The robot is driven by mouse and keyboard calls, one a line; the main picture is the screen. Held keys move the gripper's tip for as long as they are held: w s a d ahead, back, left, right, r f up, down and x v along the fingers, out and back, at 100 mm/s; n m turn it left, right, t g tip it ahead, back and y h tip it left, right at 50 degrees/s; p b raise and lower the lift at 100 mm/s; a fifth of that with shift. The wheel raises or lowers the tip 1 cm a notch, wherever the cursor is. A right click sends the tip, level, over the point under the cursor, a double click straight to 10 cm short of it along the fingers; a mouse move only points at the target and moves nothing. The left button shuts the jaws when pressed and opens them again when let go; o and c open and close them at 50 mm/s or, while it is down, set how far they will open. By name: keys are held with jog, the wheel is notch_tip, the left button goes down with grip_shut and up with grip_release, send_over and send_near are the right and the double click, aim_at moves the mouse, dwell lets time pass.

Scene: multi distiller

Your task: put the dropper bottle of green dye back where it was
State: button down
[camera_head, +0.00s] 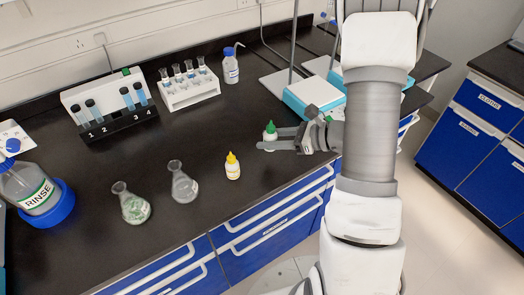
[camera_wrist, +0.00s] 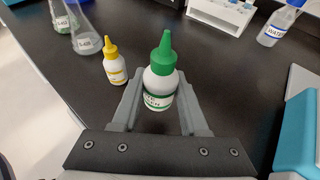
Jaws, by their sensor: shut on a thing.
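The dropper bottle of green dye (camera_head: 270,132) is small and white with a green pointed cap. It also shows large in the wrist view (camera_wrist: 161,82). It is upright between the fingers of my gripper (camera_head: 270,141), which is shut on it. The fingers show on both sides of the bottle in the wrist view (camera_wrist: 157,105). The bottle is over the black bench top, right of the yellow-capped dropper bottle (camera_head: 232,166); I cannot tell whether its base touches the bench. The yellow-capped bottle stands upright on the bench, apart from my gripper.
Two flasks (camera_head: 184,183) (camera_head: 131,204) stand left of the yellow-capped bottle. A white tube rack (camera_head: 190,92) and a wash bottle (camera_head: 231,66) stand behind. Blue-and-white equipment (camera_head: 311,98) stands behind my gripper. The bench's front edge is close. Bench between flasks and racks is clear.

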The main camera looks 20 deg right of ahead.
aim_at(262, 157)
jog(key=shift+x, duration=1.25)
jog(key=shift+w+f, duration=0.1)
jog(key=shift+f, duration=0.3)
jog(key=shift+f+b, duration=0.35)
jog(key=shift+f, duration=1.45)
jog(key=shift+f, duration=0.1)
jog(key=shift+f+b, duration=0.15)
jog(key=shift+b, duration=0.15)
jog(key=shift+c, duration=2.1)
grip_release()
